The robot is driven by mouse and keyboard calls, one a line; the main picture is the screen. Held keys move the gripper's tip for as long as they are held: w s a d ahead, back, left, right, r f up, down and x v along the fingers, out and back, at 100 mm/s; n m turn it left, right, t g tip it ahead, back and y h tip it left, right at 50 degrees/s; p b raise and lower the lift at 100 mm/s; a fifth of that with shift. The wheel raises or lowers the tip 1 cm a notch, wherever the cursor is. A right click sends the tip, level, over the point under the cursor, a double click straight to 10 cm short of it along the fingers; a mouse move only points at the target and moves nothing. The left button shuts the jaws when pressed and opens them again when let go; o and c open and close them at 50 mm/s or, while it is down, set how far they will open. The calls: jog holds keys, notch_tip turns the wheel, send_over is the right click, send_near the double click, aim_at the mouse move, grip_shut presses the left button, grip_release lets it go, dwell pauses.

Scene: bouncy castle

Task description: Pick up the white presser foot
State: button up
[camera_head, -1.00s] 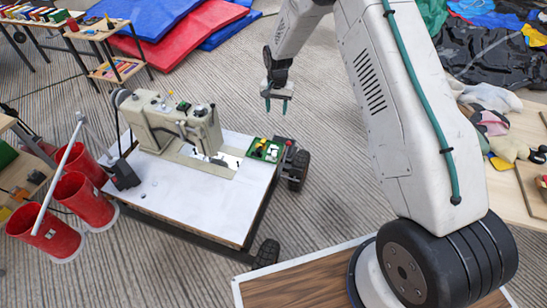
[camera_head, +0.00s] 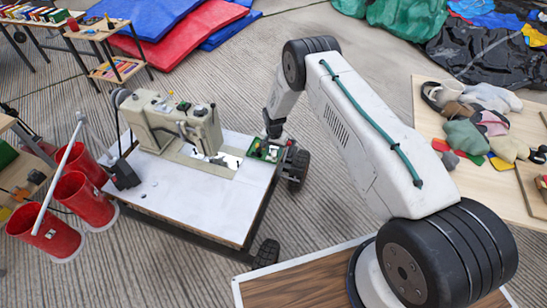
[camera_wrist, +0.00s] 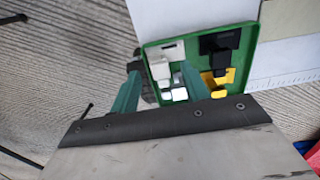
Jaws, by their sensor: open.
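The white presser foot (camera_wrist: 161,66) lies in a small green tray (camera_wrist: 254,50). In the wrist view it is at the tray's upper left, and its lower end is close to smaller white and silver pieces. My gripper (camera_wrist: 160,70) is open above the tray, with its green fingers on either side of the white foot in the picture. I cannot tell how high the fingertips are above it. In the head view my gripper (camera_head: 272,136) hangs over the green tray (camera_head: 254,152) at the table's right corner and partly hides it.
A black foot (camera_wrist: 221,44) and a yellow foot (camera_wrist: 218,80) share the tray, close to the right finger. A beige sewing machine (camera_head: 175,125) stands left of the tray on the white wheeled table (camera_head: 205,205). Red buckets (camera_head: 85,200) stand farther left.

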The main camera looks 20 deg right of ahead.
jog(key=shift+f, duration=0.55)
grip_shut()
